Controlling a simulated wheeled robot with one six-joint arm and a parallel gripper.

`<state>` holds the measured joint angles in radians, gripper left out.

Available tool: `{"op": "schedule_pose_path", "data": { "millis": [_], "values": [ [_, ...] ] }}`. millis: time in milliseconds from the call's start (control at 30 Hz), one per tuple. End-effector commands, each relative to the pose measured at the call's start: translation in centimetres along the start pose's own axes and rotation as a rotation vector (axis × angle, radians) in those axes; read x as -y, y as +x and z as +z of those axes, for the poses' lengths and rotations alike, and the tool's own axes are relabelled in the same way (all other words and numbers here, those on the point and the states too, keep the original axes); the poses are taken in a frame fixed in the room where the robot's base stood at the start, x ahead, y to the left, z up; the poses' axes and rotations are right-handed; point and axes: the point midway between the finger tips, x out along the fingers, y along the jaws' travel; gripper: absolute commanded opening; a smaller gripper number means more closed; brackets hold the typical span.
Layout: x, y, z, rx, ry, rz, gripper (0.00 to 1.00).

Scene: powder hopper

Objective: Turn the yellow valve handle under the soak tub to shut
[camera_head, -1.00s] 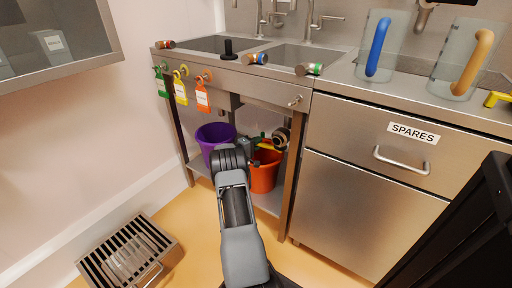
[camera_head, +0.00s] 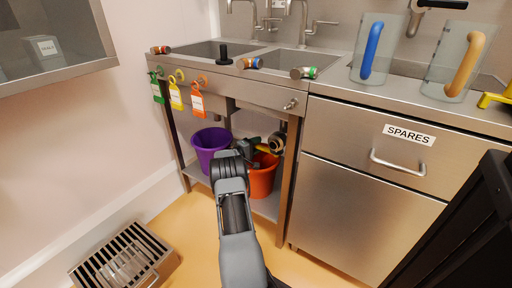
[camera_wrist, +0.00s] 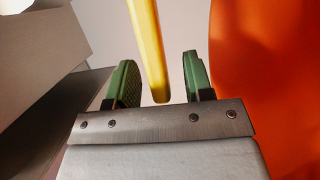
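The yellow valve handle (camera_wrist: 149,50) shows in the wrist view as a yellow bar between my two green fingers, its near end close to the gripper's palm. My gripper (camera_wrist: 160,80) is open around it, with a gap on both sides; the handle is closer to the right finger. In the head view my gripper (camera_head: 262,147) is under the sink counter beside the dark valve body (camera_head: 277,141). A bit of the yellow handle (camera_head: 265,149) shows there, mostly hidden by my arm and gripper.
An orange bucket (camera_head: 262,178) stands below the valve; its side (camera_wrist: 270,80) fills the right of the wrist view. A purple bucket (camera_head: 207,146) is left of my arm. A counter leg (camera_head: 286,180) stands right. A floor grate (camera_head: 125,255) lies at lower left.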

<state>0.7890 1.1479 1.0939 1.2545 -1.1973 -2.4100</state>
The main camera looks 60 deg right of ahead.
Motion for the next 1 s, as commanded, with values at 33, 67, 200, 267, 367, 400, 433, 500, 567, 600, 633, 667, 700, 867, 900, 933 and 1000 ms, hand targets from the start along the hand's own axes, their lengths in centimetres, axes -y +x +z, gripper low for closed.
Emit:
{"op": "schedule_pose_path", "data": {
  "millis": [33,67,200,267,367,400,433,500,567,600,633,667,700,867,900,933,1000],
  "values": [
    [0.0,0.0,0.0,-0.001,0.0,0.0,0.47],
    [0.0,-0.1,0.0,-0.001,0.0,0.0,0.47],
    [-0.1,-0.2,0.0,-0.001,0.0,0.0,0.47],
    [-0.2,-0.5,0.0,-0.002,-0.002,-0.001,0.47],
    [-0.6,-1.9,0.4,-0.003,-0.005,-0.003,0.47],
    [-0.7,-2.6,0.6,-0.003,-0.005,-0.003,0.47],
    [-0.8,-3.2,0.8,-0.004,-0.005,-0.003,0.47],
    [-0.6,-4.5,1.2,-0.004,-0.005,-0.003,0.47],
    [-0.6,-5.5,1.6,-0.003,-0.005,-0.002,0.47],
    [-0.6,-6.1,1.8,-0.004,-0.005,-0.002,0.47],
    [-0.5,-6.6,1.9,-0.003,-0.004,-0.002,0.47],
    [-0.4,-6.9,2.0,-0.002,-0.002,-0.002,0.47],
    [-0.3,-7.4,2.2,-0.001,-0.003,-0.002,0.47],
    [-0.1,-8.5,2.6,0.0,-0.001,-0.001,0.47],
    [-0.1,-8.6,2.6,0.001,-0.001,0.0,0.47],
    [0.0,-8.6,2.7,0.001,-0.001,0.0,0.47],
    [0.0,-8.7,2.7,0.001,0.0,0.0,0.47]
  ]
}}
